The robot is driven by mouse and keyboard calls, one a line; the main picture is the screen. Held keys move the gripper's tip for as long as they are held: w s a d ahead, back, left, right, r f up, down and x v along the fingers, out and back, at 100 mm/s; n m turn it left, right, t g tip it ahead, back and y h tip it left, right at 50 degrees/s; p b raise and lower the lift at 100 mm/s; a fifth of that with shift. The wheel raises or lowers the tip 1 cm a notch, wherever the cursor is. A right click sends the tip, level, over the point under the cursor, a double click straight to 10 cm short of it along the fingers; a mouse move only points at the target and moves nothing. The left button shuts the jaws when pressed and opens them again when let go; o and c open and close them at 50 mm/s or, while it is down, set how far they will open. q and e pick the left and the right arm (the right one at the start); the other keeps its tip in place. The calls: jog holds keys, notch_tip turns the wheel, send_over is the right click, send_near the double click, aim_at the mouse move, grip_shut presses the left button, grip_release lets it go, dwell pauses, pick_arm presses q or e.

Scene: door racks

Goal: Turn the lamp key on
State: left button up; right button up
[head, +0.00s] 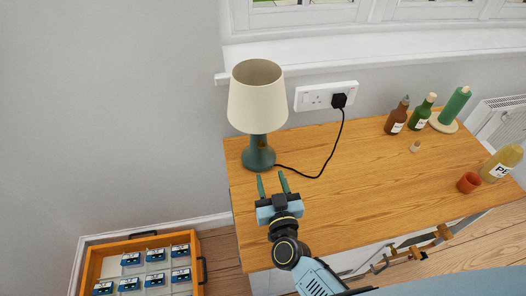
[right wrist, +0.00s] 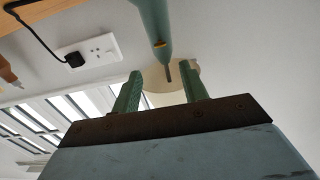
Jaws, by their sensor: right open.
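The lamp stands at the back left of the wooden table, with a cream shade (head: 257,105) and a green base (head: 258,155). A small brass-coloured part, likely the lamp key (head: 262,143), shows on its neck; it also shows in the right wrist view (right wrist: 158,44). My right gripper (head: 273,184) is open and empty over the table, in front of the lamp base and a little to its right. In the right wrist view its green fingers (right wrist: 163,75) are spread, with the lamp neck and shade beyond them. The lamp is not between the fingers. My left gripper is not in view.
A wall socket (head: 326,96) with a black plug is behind the lamp; its cord (head: 322,168) lies on the table. The table's middle is clear.

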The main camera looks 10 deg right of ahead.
aim_at(261, 145)
jog(key=w+b, duration=0.2)
jog(key=w, duration=0.8)
jog(key=shift+w, duration=0.35)
grip_shut()
